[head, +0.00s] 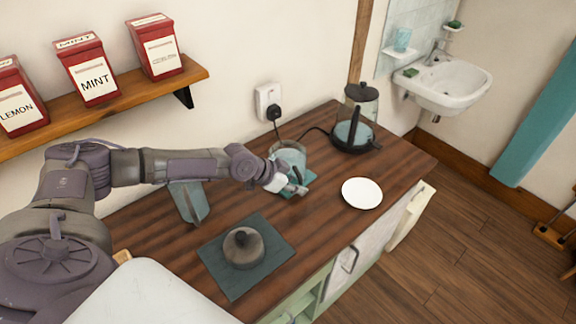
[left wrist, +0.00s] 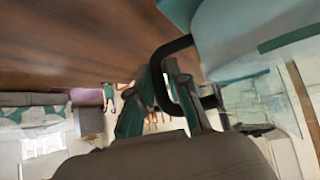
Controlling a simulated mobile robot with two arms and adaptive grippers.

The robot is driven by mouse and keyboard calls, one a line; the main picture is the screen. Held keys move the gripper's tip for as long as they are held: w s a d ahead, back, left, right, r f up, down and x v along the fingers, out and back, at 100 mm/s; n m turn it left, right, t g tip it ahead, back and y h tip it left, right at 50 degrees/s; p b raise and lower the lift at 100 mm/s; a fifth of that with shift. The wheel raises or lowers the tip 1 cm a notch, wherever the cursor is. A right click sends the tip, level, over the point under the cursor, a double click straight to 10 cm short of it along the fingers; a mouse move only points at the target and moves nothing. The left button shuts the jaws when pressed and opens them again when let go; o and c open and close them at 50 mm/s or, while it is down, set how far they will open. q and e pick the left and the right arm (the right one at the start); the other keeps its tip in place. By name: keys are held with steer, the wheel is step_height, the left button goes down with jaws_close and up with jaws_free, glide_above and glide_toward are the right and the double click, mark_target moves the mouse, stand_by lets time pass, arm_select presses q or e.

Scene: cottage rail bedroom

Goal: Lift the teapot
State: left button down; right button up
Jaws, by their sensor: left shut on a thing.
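The teapot (head: 290,153) is a pale blue, see-through vessel at the back of the wooden counter, by the wall, over a small teal mat (head: 309,178). My left gripper (head: 296,187) is at its near side and partly covers it. In the left wrist view, my left gripper (left wrist: 172,95) is shut on the black handle (left wrist: 168,50) of the pale blue body (left wrist: 255,28). I cannot tell whether the teapot's base touches the mat. A grey lidded pot with a dark knob (head: 243,248) sits on a dark teal mat (head: 226,282). My right gripper is not in view.
A black and glass kettle (head: 357,125) stands close behind and right of the teapot. A white plate (head: 362,193) lies to the right on the counter (head: 325,222). A blue-grey upright thing (head: 188,203) stands under my left arm. Red tins stand on a wall shelf (head: 120,103).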

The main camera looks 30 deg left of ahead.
mark_target(298, 176)
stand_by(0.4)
arm_select(q)
steer(key=shift+w+r+b, duration=0.1)
steer(key=shift+r+b, duration=0.3)
steer(key=shift+r, duration=0.65)
steer(key=shift+r+b, duration=0.3)
steer(key=shift+r, duration=0.65)
steer(key=w+d+r+b, duration=0.3)
steer(key=w+d+r, duration=0.4)
steer(key=w+d, duration=0.1)
steer(key=shift+d, duration=0.15)
